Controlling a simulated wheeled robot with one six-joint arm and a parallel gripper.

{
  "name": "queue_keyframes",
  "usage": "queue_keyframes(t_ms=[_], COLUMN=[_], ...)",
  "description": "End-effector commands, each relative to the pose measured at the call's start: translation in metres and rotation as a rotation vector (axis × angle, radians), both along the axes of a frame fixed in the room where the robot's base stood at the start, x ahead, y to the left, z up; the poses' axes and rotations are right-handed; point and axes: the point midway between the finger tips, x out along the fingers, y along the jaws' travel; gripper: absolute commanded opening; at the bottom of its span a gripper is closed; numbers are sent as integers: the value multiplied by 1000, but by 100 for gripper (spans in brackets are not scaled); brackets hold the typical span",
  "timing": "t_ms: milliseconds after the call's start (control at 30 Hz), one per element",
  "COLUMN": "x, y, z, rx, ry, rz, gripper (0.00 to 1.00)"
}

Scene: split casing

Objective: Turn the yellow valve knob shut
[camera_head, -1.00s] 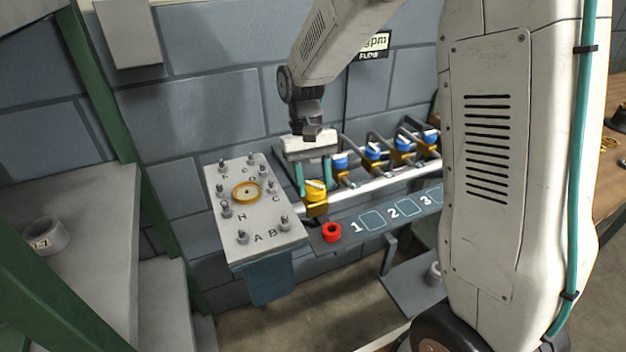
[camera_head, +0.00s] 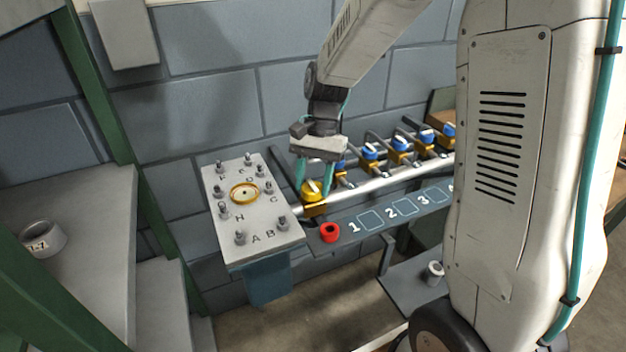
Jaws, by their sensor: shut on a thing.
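The yellow valve knob (camera_head: 312,190) sits on a brass valve body at the left end of a row of valves on a silver pipe (camera_head: 375,186). My gripper (camera_head: 314,184) comes down from above, its two teal fingers on either side of the knob. It is shut on the knob. The fingers partly hide the knob, and I cannot make out which way its white pointer faces.
Several blue-knobbed valves (camera_head: 370,151) continue to the right along the pipe.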

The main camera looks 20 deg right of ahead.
Motion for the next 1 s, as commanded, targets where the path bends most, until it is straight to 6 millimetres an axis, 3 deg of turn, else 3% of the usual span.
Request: queue_keyframes(t_ms=[533,567,633,1000], x=[0,0,0,2], y=[1,1,1,-2], z=[0,0,0,7], rx=[1,1,1,0], ry=[0,0,0,-2], rz=[-24,-24,-24,-23], gripper=[21,50,66,66])
